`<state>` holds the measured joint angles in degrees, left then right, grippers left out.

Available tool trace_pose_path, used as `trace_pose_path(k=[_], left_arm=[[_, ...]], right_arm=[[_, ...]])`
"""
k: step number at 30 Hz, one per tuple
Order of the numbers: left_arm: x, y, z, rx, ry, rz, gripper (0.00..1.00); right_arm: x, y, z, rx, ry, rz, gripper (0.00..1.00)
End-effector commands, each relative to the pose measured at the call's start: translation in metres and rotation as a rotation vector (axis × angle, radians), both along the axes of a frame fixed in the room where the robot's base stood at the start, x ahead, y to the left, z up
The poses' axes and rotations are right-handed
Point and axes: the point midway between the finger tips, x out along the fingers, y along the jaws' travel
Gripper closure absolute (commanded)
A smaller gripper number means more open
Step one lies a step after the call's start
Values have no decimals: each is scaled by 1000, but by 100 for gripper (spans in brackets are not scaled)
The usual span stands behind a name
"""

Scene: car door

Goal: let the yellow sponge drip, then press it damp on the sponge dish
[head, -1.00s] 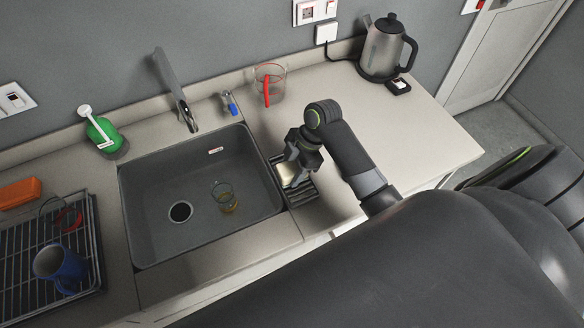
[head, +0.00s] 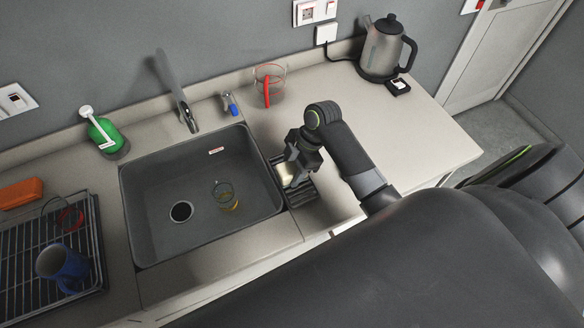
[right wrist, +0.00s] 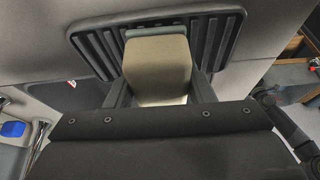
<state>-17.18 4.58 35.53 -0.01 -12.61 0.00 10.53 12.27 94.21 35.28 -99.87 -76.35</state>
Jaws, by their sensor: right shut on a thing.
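The sponge (head: 287,171) looks pale yellow-beige in the head view. In the right wrist view, the sponge (right wrist: 158,70) sits between my fingers with a grey-green strip at its far edge. My right gripper (head: 295,172) is shut on it, over the dark slatted sponge dish (head: 304,194) just right of the sink. The dish's slats (right wrist: 88,46) show on both sides of the sponge in the right wrist view. The sponge looks on or very close to the slats; I cannot tell whether it touches. No drips are visible. My left gripper is not in view.
The sink (head: 165,220) holds a glass (head: 224,196) with yellowish contents. A clear jug with a red handle (head: 267,92) and a kettle (head: 385,50) stand behind. A dish rack (head: 90,280) with a blue mug (head: 62,266) is at left. The counter right of my arm is clear.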

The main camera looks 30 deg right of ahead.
Motion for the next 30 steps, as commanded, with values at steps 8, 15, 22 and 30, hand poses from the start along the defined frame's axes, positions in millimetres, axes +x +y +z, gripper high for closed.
trace_pose_path(k=[8, 15, 22, 30], left_arm=[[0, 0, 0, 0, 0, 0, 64], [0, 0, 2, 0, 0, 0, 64], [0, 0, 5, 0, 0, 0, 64], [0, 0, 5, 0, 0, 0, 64]], right_arm=[[-2, -2, -3, -4, 6, -2, 70], [-2, -2, -2, -4, 6, -2, 70], [-2, 0, -2, -4, 6, -3, 70], [-1, 1, -3, -3, 6, -2, 70]])
